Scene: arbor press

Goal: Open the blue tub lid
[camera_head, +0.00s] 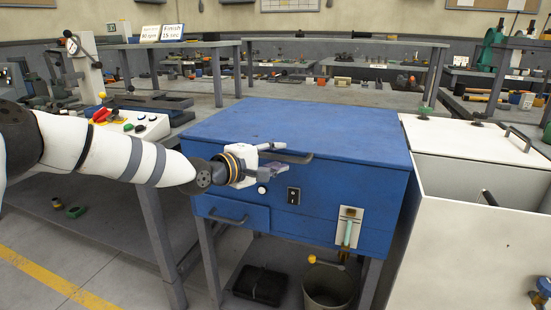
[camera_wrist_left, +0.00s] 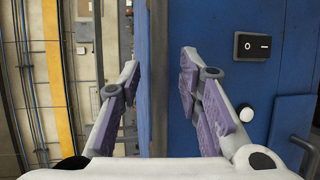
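The blue tub (camera_head: 330,212) stands in the middle, with its flat blue lid (camera_head: 310,128) down on it. A dark handle (camera_head: 290,157) sits on the lid's front edge, left of centre. My left gripper (camera_head: 276,168) is at this handle, with its fingers apart. In the left wrist view, the dark handle bar (camera_wrist_left: 158,85) runs between the two open fingers (camera_wrist_left: 158,80), and I see no clear grip on it.
An open white bin (camera_head: 465,210) stands close on the tub's right. The tub front carries a black switch (camera_head: 293,196), a drawer-like panel (camera_head: 230,214) and a drain fitting (camera_head: 349,228). A bucket (camera_head: 329,286) stands below. A workbench with a control box (camera_head: 145,125) is at left.

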